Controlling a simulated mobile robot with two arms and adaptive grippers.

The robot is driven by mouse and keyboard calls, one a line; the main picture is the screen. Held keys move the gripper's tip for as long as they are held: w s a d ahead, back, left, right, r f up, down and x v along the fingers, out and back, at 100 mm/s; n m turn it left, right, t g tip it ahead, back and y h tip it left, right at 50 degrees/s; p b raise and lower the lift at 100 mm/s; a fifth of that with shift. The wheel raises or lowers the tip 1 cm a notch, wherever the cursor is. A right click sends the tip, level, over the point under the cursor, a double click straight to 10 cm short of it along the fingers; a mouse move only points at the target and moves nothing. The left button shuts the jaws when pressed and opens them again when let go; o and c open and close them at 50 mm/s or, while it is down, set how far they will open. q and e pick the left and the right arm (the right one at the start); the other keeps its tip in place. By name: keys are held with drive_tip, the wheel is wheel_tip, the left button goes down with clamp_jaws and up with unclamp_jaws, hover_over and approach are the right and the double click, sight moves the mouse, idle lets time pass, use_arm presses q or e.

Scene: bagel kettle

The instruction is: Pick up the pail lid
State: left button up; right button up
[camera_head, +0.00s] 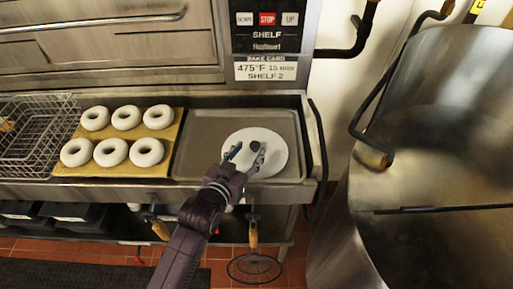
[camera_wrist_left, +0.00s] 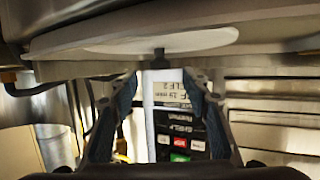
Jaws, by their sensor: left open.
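The pail lid (camera_head: 272,162) is a flat white disc with a small dark knob (camera_head: 255,145) near its middle. It lies on the right part of a grey metal tray (camera_head: 200,140). My left gripper (camera_head: 245,154) is open over the near left part of the lid, with its fingertips close to the knob. In the left wrist view, which looks upside down, the lid (camera_wrist_left: 190,40) spans the top. The knob (camera_wrist_left: 158,58) lies ahead, between the lines of the two open fingers (camera_wrist_left: 161,84). No contact shows. My right gripper is in neither view.
Several white bagels (camera_head: 110,151) sit on a tan board (camera_head: 120,168) left of the tray. A wire basket (camera_head: 35,140) stands further left. A large steel kettle (camera_head: 450,120) is on the right. An oven control panel (camera_head: 268,30) rises behind.

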sight(254, 145)
use_arm(q)
drive_tip(key=shift+w+d+f+p, duration=0.15)
drive_tip(key=shift+w+d+p, duration=0.2)
drive_tip(key=shift+w, duration=0.25)
drive_tip(key=x, duration=0.3)
drive_tip(key=shift+w+a+f+p, duration=0.1)
drive_tip(key=shift+f+p, duration=0.05)
drive_tip(key=shift+p, duration=0.25)
drive_tip(key=shift+w+f, duration=0.15)
drive_tip(key=shift+w, duration=0.15)
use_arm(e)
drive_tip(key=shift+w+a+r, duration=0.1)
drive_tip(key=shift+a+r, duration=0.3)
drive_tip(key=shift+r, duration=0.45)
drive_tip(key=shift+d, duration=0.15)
use_arm(q)
clamp_jaws()
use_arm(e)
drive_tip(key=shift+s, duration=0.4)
